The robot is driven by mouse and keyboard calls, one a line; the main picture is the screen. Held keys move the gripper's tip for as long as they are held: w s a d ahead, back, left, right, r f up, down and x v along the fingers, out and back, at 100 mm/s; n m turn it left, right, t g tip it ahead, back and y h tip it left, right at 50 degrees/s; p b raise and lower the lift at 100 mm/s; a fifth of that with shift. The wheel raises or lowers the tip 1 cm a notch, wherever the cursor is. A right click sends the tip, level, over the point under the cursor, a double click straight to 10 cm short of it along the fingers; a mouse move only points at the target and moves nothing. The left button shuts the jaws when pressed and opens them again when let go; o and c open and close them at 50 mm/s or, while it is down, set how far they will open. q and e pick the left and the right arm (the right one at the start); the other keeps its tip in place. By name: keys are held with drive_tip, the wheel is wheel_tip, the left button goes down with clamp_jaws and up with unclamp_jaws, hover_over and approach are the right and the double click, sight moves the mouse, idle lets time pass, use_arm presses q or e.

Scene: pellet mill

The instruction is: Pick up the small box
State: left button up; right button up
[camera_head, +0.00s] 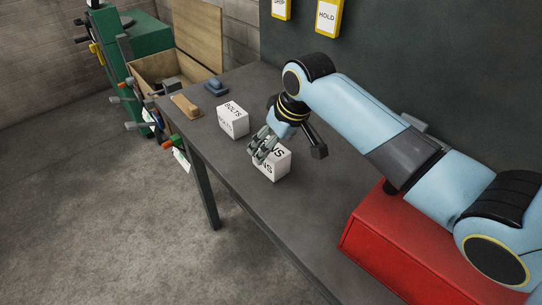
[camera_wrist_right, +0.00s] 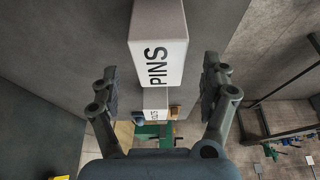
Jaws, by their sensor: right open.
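A white box labelled PINS (camera_head: 276,165) stands on the dark workbench, and it shows large in the right wrist view (camera_wrist_right: 158,40). A second white box, labelled BOLTS (camera_head: 232,121), stands further back on the bench. It shows partly behind the PINS box in the wrist view (camera_wrist_right: 156,115). The two look similar in size in the head view. My right gripper (camera_head: 262,149) is at the PINS box, covering part of it. In the wrist view its fingers (camera_wrist_right: 160,75) are open, apart on either side of that box's image. My left gripper is not in view.
A red case (camera_head: 385,245) sits on the bench's near part, below my right arm. A wooden block (camera_head: 186,106) and a blue object (camera_head: 216,86) lie at the far end. Hanging tools line the bench's far left edge. Bench space (camera_head: 245,185) left of the PINS box is clear.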

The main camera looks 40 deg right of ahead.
sight(273, 149)
drive_tip(key=x, duration=0.3)
drive_tip(key=shift+s+f, duration=0.2)
drive_tip(key=shift+f, duration=0.2)
drive_tip(key=shift+w+f, duration=0.15)
drive_tip(key=shift+f, duration=0.25)
drive_tip(key=shift+c, duration=0.3)
drive_tip(key=shift+r, duration=0.1)
drive_tip(key=c, duration=1.4)
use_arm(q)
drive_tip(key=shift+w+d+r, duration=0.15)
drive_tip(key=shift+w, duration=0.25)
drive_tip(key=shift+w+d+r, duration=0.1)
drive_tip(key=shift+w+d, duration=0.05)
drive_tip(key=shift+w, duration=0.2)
use_arm(e)
drive_tip(key=shift+c, duration=0.4)
drive_tip(key=shift+r, duration=0.1)
